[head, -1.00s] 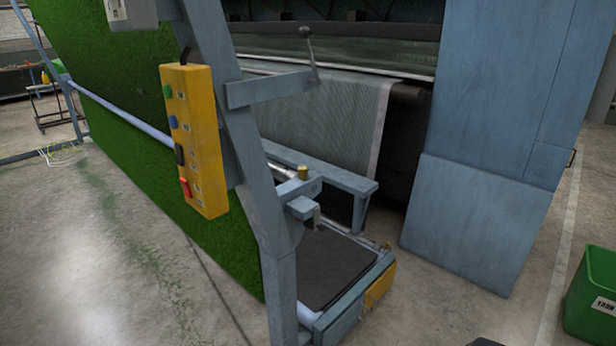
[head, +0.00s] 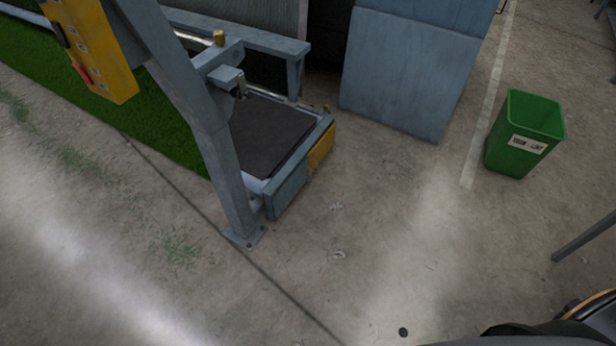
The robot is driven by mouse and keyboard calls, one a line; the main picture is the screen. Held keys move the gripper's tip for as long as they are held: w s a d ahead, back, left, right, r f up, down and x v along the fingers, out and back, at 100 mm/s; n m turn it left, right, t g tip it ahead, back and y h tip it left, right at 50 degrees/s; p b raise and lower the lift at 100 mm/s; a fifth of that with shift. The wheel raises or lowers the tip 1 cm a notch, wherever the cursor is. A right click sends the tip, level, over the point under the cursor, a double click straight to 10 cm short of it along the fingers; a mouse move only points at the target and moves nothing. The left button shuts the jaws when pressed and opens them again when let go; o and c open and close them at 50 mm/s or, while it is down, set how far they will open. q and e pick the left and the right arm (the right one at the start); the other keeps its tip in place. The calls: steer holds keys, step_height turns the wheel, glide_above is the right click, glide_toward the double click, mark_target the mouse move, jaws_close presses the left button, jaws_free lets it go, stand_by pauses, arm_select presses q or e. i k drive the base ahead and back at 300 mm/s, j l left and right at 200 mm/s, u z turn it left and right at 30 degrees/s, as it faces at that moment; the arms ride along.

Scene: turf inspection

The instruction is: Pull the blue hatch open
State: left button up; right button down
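A large blue-grey cabinet (head: 405,75) stands at the top centre of the head view, cut off by the top edge. Only its lower panel and part of the side show, and I cannot tell whether this is the blue hatch. A small dark handle-like piece shows at its upper right edge (head: 499,8). Neither of my grippers is in view. A black and orange part at the bottom right corner seems to be mine.
A green bin (head: 525,134) with a white label stands right of the cabinet. A blue-grey machine post (head: 205,120) with a yellow control box (head: 92,50) stands at the left, beside green turf (head: 150,118). The concrete floor (head: 350,240) in front is clear.

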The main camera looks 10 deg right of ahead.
mark_target(287, 191)
steer(key=z, duration=0.25)
steer(key=i+l+u, duration=0.1)
steer(key=i, duration=0.4)
steer(key=i+l+u, duration=0.15)
steer(key=i+l, duration=0.15)
steer(key=i, duration=0.2)
steer(key=i+l+u, duration=0.1)
steer(key=i+l, duration=0.15)
steer(key=i, duration=0.25)
